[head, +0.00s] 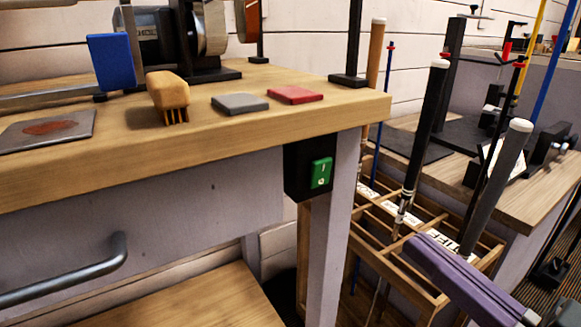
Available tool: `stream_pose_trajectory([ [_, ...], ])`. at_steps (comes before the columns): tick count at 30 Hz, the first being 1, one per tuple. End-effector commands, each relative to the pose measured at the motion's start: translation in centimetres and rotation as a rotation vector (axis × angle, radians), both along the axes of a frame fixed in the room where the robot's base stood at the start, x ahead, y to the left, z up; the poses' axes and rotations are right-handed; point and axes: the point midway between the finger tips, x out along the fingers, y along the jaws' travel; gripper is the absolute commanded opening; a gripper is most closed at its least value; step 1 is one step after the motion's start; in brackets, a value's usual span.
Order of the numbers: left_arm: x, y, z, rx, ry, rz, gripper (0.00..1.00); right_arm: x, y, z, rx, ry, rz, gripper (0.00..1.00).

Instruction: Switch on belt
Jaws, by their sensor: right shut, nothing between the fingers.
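A green rocker switch (321,172) is set in a black box (297,172) under the front right corner of the workbench (220,135). Light marks show on the rocker; which side is pressed in is too small to tell. A dark machine with a metal wheel (212,28) stands on the bench at the top, cut off by the picture edge. I cannot tell from this one picture whether its belt moves. My right gripper (422,248), with purple fingers, is shut and empty at the lower right. It is apart from the switch, right of it and lower in the picture. My left gripper is out of view.
A brush (168,94), a grey block (240,103), a red block (295,95) and a stained plate (50,130) lie on the bench. A wooden rack (362,242) with upright golf clubs stands right of the bench leg (332,235), near my right gripper.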

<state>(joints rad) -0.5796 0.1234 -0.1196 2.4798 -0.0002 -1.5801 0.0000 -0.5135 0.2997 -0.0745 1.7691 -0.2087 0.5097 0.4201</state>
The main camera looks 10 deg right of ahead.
Motion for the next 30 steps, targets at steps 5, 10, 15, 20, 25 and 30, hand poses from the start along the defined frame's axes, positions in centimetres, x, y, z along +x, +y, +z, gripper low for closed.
stream_pose_trajectory([
  [5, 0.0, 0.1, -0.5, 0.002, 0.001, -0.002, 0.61, 2.8, 1.0, 0.3, 0.001, -0.006, 0.000, 0.00],
  [10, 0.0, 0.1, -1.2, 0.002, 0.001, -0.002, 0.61, 6.3, 2.3, 0.8, 0.001, -0.005, 0.000, 0.00],
  [15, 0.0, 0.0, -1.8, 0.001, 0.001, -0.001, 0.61, 9.4, 3.4, 1.1, 0.000, -0.004, 0.000, 0.00],
  [20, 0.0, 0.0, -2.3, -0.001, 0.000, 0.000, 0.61, 11.4, 4.1, 1.4, 0.000, -0.001, -0.001, 0.00],
  [25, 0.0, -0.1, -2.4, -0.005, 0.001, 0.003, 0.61, 12.3, 4.5, 1.6, 0.000, 0.000, 0.000, 0.00],
  [30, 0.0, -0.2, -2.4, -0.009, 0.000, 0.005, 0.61, 12.5, 4.5, 1.6, 0.000, 0.001, 0.000, 0.00],
])
